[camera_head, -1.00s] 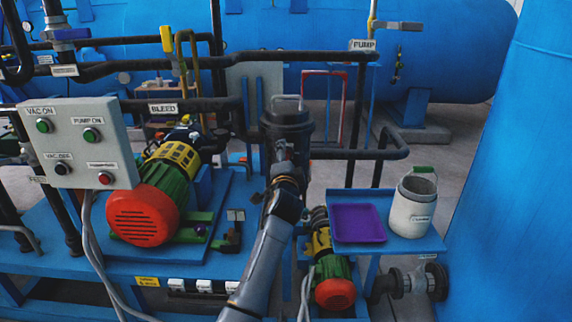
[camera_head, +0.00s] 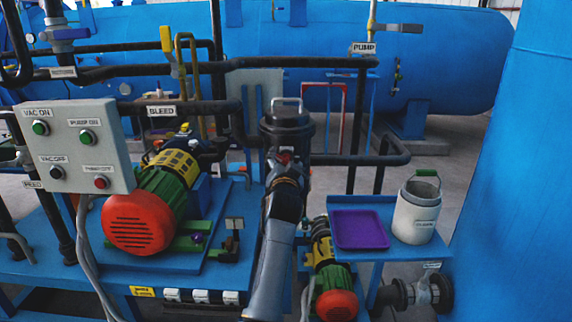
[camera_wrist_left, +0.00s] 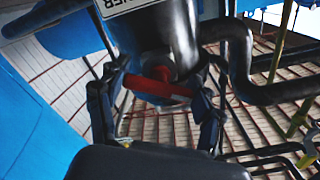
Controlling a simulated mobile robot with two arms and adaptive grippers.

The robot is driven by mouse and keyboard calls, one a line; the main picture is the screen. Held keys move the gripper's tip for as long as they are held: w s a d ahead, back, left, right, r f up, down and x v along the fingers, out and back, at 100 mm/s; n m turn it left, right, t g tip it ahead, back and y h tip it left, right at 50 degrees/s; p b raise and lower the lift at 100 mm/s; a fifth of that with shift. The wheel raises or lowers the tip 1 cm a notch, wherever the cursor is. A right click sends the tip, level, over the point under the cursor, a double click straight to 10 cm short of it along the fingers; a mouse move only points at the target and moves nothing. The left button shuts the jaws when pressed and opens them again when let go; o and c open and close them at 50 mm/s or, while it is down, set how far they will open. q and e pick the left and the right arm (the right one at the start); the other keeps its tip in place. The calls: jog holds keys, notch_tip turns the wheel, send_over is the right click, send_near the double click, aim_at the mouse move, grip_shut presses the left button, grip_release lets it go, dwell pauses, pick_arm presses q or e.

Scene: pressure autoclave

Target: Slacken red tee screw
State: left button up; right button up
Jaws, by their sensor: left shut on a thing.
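The red tee screw (camera_wrist_left: 158,87) is a red crossbar on the lower side of a dark cylindrical vessel. My left gripper (camera_wrist_left: 157,105) has its dark fingers on either side of the bar and is shut on it. In the head view the dark, lidded vessel (camera_head: 287,127) stands at the centre. My left gripper (camera_head: 286,160) is at its front, mostly hidden behind my own wrist, with only a speck of red showing there. My right gripper is in neither view.
A control box (camera_head: 75,150) and a red-green-yellow motor (camera_head: 150,205) stand to the left. A smaller motor (camera_head: 330,275) is at the lower right. A purple tray (camera_head: 360,229) and a white pail (camera_head: 415,212) sit on a blue shelf. Black pipes (camera_head: 355,160) run beside the vessel.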

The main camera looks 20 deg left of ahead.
aim_at(286, 158)
pick_arm(q)
jog(key=shift+f, duration=0.1)
dwell(0.3)
jog(key=o, duration=1.2)
notch_tip(286, 158, up, 10)
